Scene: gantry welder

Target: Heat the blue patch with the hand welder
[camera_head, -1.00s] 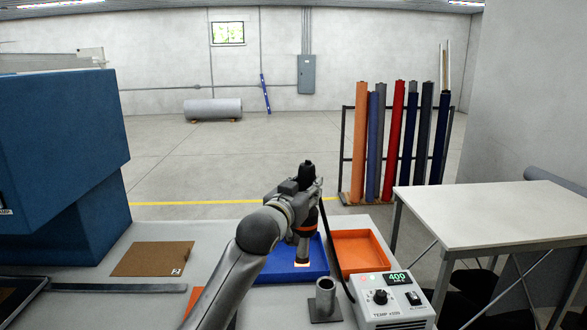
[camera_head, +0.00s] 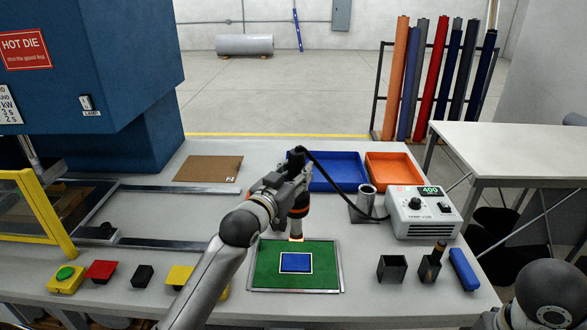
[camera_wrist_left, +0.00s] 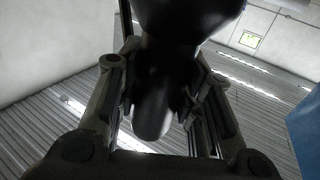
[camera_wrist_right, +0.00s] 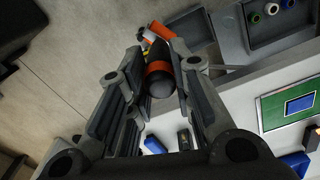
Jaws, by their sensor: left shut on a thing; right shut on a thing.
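The blue patch (camera_head: 296,262), with a pale border, lies on a green sheet (camera_head: 265,258) near the table front. They also show in the right wrist view as a blue patch (camera_wrist_right: 300,104) on a green sheet (camera_wrist_right: 272,112). My left gripper (camera_head: 292,184) is shut on the hand welder (camera_head: 300,201), black with an orange ring. The nozzle points down at the sheet's rear edge, behind the patch; contact cannot be told. The left wrist view shows the dark grip (camera_wrist_left: 155,110) between the fingers. My right gripper (camera_wrist_right: 160,85) is shut on a black handled tool with an orange band (camera_wrist_right: 158,68).
The welder's control box (camera_head: 423,212) reads 400, beside a metal tube stand (camera_head: 364,203). Blue (camera_head: 338,172) and orange (camera_head: 394,169) trays stand behind. Small holders (camera_head: 392,268) and a blue block (camera_head: 463,268) are right of the sheet. Push buttons (camera_head: 102,271) stand left.

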